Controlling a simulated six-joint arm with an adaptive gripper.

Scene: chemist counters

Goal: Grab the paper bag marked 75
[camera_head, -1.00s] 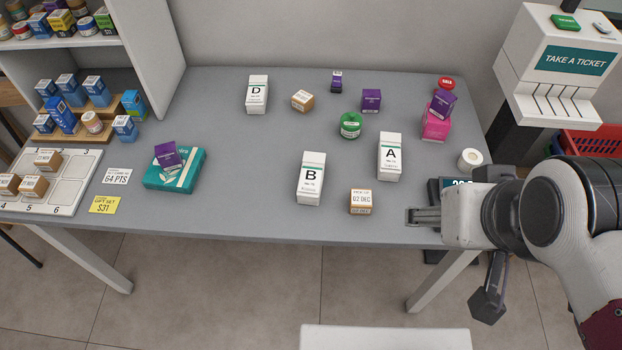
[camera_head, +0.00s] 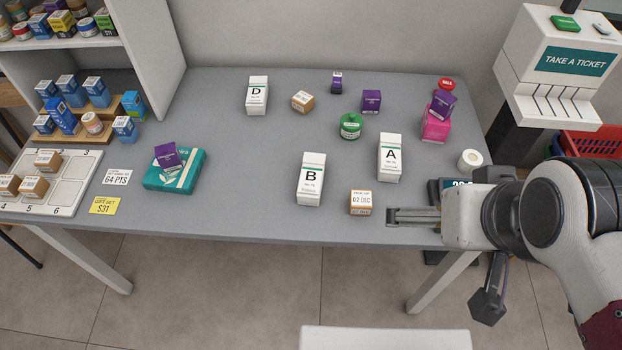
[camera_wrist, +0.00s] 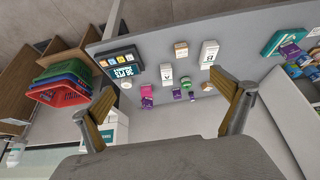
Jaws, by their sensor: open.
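I see no paper bag on which I can read 75. White upright packs marked A (camera_head: 389,158), B (camera_head: 311,180) and D (camera_head: 257,96) stand on the grey counter. A small brown box marked 02 DEC (camera_head: 360,203) stands near the front edge, and another brown box (camera_head: 302,101) stands at the back. My gripper (camera_head: 390,216) is at the front edge, just right of the 02 DEC box and apart from it. In the wrist view my gripper (camera_wrist: 165,88) has its fingers spread with nothing between them.
A teal box (camera_head: 170,180) with a purple box on it lies left. A numbered tray (camera_head: 72,180) holds brown boxes. A green jar (camera_head: 350,126), a pink box (camera_head: 435,128) and a white roll (camera_head: 469,160) stand right. The counter's middle left is clear.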

